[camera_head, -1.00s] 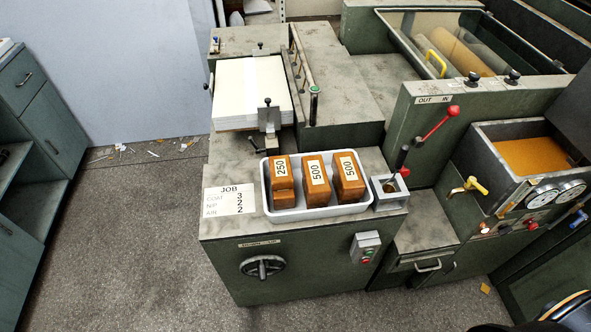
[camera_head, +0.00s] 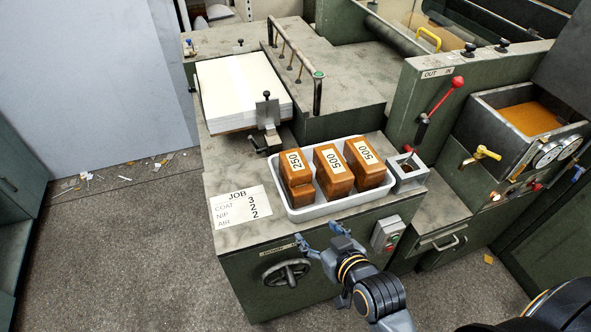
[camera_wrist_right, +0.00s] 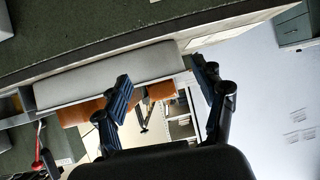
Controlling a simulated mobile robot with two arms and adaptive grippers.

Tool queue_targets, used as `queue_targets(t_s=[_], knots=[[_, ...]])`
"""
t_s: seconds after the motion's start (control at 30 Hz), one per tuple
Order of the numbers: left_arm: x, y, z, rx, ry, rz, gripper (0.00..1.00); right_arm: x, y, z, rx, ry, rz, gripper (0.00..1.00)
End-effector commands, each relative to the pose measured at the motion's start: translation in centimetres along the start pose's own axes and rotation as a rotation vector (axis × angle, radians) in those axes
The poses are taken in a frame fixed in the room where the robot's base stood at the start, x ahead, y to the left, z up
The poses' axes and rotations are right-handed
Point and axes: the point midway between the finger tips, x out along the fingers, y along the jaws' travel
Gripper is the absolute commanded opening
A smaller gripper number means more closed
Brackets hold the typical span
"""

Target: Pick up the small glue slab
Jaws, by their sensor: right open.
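The small glue slab (camera_head: 296,178), an amber-brown block labelled 250, stands at the left end of a white tray (camera_head: 296,214) on the machine top. Two larger slabs labelled 500, a middle one (camera_head: 333,172) and a right one (camera_head: 367,164), stand beside it. My right gripper (camera_head: 319,236) is open and empty, in front of the tray and apart from the slabs. In the right wrist view, its fingers (camera_wrist_right: 161,70) are spread, with the tray's side (camera_wrist_right: 110,76) and parts of brown slabs beyond them. I cannot tell there which slab is which. My left gripper is not in view.
A JOB card (camera_head: 241,208) lies left of the tray. A small metal square holder (camera_head: 407,173) stands right of it. A white sheet stack (camera_head: 243,90) and a clamp post (camera_head: 267,122) are behind. A handwheel (camera_head: 286,272) and switch box (camera_head: 387,234) project from the front panel.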

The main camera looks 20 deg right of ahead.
Motion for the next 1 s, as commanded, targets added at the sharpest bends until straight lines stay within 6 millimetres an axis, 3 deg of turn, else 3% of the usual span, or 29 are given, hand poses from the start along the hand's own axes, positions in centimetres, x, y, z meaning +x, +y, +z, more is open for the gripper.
queue_targets(t_s=[0.2,0.47,0.83,1.0], knots=[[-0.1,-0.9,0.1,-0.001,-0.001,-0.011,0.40,0.8,0.6,-3.7,0.020,0.213,0.052,0.70],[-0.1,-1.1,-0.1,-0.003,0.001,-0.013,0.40,1.2,1.2,-6.2,0.030,0.360,0.101,0.70],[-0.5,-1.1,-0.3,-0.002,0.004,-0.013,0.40,7.0,1.9,-8.6,0.030,0.365,0.102,0.70],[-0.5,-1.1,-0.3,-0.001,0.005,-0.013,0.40,8.6,2.1,-9.1,0.029,0.363,0.102,0.70]])
